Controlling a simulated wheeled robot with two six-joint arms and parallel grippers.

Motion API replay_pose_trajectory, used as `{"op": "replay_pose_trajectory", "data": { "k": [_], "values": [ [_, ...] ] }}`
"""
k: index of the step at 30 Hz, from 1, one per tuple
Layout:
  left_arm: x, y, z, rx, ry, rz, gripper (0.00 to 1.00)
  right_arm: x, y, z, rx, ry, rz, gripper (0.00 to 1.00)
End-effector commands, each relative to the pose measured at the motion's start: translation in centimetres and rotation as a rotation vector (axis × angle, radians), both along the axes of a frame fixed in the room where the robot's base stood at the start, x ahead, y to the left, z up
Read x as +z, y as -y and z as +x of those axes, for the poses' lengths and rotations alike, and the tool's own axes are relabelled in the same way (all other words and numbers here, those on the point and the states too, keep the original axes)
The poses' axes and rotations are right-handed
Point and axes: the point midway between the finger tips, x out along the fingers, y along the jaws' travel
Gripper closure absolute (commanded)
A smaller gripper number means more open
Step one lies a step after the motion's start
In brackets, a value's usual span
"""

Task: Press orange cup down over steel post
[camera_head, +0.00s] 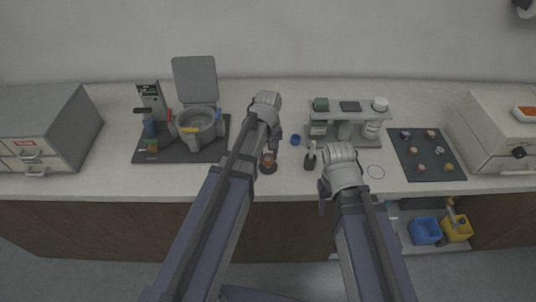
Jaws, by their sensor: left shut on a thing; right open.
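The orange cup (268,159) is small and dark orange, near the front middle of the counter, above a round dark base (269,171). My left gripper (271,147) is at the cup and shut on it. No steel post shows under the cup; I cannot tell how far down the cup sits. To the right stands a pale upright piece (311,150) on a dark foot (309,164); I cannot tell whether it is a post. My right gripper (326,195) is open near the counter's front edge, right of that piece.
A blue round piece (295,141) lies behind the cup. A grey shelf (347,114) with jars stands at the back right, a dark mat (424,171) with several knobs farther right. A dark tray (180,154) with a grey lidded pot stands left.

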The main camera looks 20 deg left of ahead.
Motion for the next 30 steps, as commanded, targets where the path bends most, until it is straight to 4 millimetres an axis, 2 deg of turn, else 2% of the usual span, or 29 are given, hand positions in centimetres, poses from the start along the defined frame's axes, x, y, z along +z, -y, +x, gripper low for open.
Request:
{"op": "replay_pose_trajectory", "data": {
  "k": [30],
  "values": [
    [-0.86, 0.0, 0.0, 0.0, 0.0, 0.0, 1.0, -0.87, 0.0, 0.0, 0.0, 0.0, 0.0, 0.5]
  ]
}}
